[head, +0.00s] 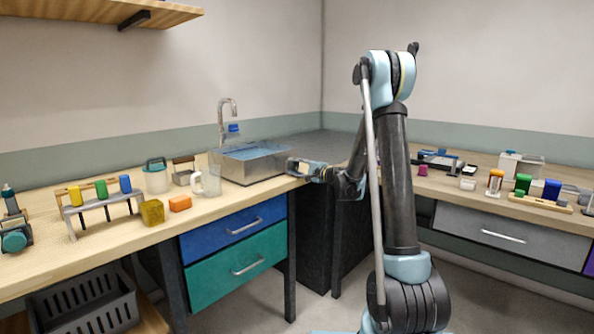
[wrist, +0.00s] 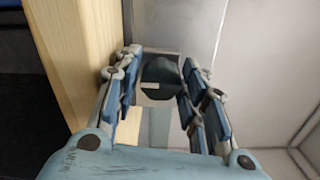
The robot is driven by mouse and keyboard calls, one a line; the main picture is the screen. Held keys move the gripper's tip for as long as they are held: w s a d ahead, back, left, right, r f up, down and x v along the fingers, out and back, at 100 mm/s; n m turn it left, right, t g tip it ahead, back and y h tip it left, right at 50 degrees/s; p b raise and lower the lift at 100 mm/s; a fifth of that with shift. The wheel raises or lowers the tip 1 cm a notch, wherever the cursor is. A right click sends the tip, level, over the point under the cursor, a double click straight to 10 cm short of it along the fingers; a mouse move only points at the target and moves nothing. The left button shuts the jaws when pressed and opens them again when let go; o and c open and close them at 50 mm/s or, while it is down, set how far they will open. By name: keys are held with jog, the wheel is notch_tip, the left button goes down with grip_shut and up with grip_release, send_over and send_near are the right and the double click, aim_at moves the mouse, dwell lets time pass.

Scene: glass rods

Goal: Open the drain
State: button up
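The metal sink (head: 270,166) holds bluish water and stands at the right end of the left wooden counter, under a tall faucet (head: 228,112). My gripper (head: 294,166) is low at the sink's right front corner. In the wrist view my gripper (wrist: 161,75) has its two fingers apart. A dark, rounded piece (wrist: 161,70) with a small pale mark shows between the fingertips; it may be the drain's knob. I cannot tell whether the fingers touch it. The drain opening itself is not visible.
A wooden edge (wrist: 75,60) runs close to the left finger. Blue (head: 232,226) and teal (head: 240,266) drawers are shut below. Several items stand on the right counter.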

jog(key=v, duration=1.2)
jog(key=shift+s, duration=0.1)
jog(key=s+d+f+n+g+h, duration=0.1)
jog(key=s+n+g+h, duration=0.2)
jog(key=s, duration=0.7)
jog(key=s+d+f+n+g+h, duration=0.1)
jog(key=s+f+n+g+h, duration=0.15)
jog(key=s, duration=0.85)
jog(key=s+d+f+n+g+h, duration=0.1)
jog(key=s+d+f+h, duration=0.3)
jog(key=s+d, duration=0.4)
jog(key=s+d+f+n+g+h, duration=0.2)
jog(key=s+d, duration=0.6)
jog(key=s, duration=0.8)
notch_tip(320, 180, down, 4)
jog(key=n+h, duration=0.1)
jog(key=h, duration=0.1)
jog(key=shift+d+r+h, duration=0.15)
jog(key=shift+r+h, duration=0.05)
jog(key=shift+h, duration=0.15)
jog(key=shift+s, duration=0.1)
